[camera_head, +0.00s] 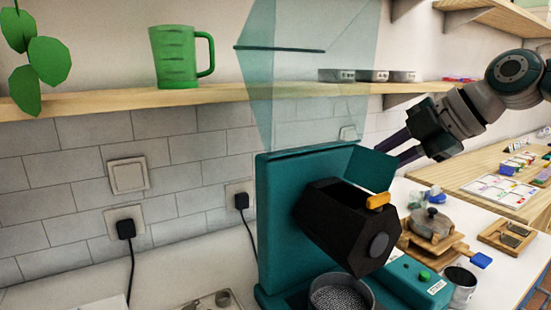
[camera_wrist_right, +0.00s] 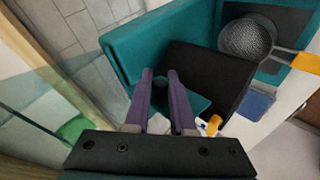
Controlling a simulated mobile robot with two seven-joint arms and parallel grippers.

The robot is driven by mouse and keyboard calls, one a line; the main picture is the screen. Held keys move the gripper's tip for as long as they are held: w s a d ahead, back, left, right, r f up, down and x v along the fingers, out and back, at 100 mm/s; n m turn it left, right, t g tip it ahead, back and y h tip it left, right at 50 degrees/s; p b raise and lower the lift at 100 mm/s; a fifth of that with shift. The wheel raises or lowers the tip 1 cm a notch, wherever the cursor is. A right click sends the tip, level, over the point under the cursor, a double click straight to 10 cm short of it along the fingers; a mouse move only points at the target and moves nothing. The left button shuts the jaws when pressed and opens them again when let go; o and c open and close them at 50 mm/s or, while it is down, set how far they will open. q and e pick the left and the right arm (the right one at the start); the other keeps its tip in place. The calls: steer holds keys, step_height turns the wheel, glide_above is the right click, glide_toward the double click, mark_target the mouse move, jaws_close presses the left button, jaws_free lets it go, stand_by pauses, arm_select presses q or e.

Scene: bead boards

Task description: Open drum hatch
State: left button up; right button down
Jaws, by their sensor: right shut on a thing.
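The teal machine (camera_head: 270,215) carries a black six-sided drum (camera_head: 335,225) with an orange latch (camera_head: 377,201) on its upper edge. The teal hatch (camera_head: 370,168) stands tilted up at the back of the drum, and a dark gap shows in front of it. My right gripper (camera_head: 400,158) reaches in from the upper right, its purple fingers at the hatch. In the right wrist view the fingers (camera_wrist_right: 160,74) are close together on a small dark knob of the hatch (camera_wrist_right: 188,101). My left gripper is not in view.
A bowl of grey beads (camera_head: 340,296) sits under the drum. A clear teal-tinted panel (camera_head: 312,90) rises above the machine. A shelf (camera_head: 120,101) with a green jug (camera_head: 178,57) runs behind. Wooden boards and a stone pot (camera_head: 430,224) crowd the right side.

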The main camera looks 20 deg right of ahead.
steer(key=c, duration=1)
jaws_free()
steer(key=shift+c, duration=0.2)
steer(key=shift+s, duration=0.1)
steer(key=b+v, duration=0.4)
steer(key=v, duration=0.5)
steer(key=shift+s+r, duration=0.25)
steer(key=shift+r, duration=0.1)
steer(key=shift+d, duration=0.1)
